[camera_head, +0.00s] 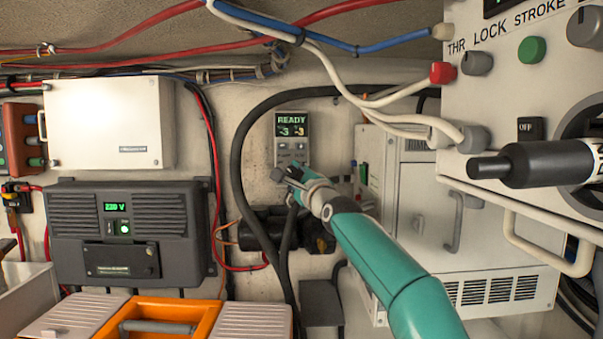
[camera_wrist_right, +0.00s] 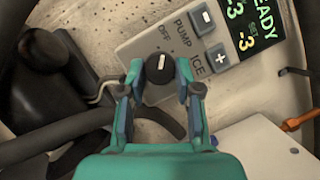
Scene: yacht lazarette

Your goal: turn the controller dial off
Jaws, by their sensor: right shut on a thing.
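The controller (camera_head: 292,142) is a small grey panel on the back wall with a green READY display. In the wrist view its face (camera_wrist_right: 150,45) carries OFF, PUMP and ICE labels plus minus and plus buttons. The black dial (camera_wrist_right: 158,78) has a white mark pointing toward the top of that picture, roughly to the OFF side. My right gripper (camera_head: 283,173) reaches the controller's lower edge, its fingers (camera_wrist_right: 160,80) closed on both sides of the dial. In the head view the gripper hides the dial. My left gripper is not in view.
A black hose (camera_head: 238,165) curves close by on the left. A white vented cabinet (camera_head: 490,265) stands right, under a control panel (camera_head: 500,95). An orange case (camera_head: 205,315) is below.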

